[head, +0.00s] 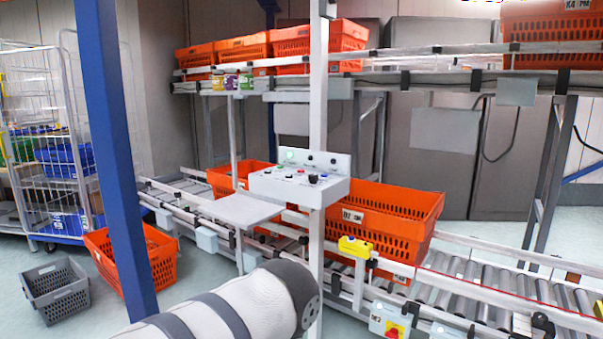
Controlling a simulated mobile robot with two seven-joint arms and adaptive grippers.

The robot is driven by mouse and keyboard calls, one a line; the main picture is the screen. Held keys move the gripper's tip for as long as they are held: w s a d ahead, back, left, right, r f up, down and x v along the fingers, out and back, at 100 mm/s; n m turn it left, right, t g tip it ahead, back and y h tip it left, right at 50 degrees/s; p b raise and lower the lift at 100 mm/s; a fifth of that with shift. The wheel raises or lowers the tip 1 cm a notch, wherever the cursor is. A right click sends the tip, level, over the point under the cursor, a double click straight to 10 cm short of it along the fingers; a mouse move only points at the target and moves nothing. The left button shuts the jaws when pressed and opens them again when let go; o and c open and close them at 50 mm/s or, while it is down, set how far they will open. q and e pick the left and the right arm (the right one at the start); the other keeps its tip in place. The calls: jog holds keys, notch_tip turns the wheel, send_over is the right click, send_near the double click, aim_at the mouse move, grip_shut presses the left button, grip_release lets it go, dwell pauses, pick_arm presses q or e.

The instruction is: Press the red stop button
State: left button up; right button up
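A white control box (330,192) is mounted on a pale upright post in the middle of the head view. Its sloped top carries several small buttons and knobs, among them a small red one (300,171), a dark knob and a blue one. They are too small to tell in detail. Lower down, a grey box with a red and yellow switch (393,330) sits by the conveyor at the bottom edge. A white and grey link of my arm fills the bottom middle, below the control box and apart from it. Neither of my grippers shows.
A blue post (112,150) stands at the left. Orange totes stand on the lower conveyor (385,215), the upper rack (320,40) and the floor (150,258). A grey crate (55,290) and a wire cart stand at the left. A grey shelf (238,209) juts out beside the box.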

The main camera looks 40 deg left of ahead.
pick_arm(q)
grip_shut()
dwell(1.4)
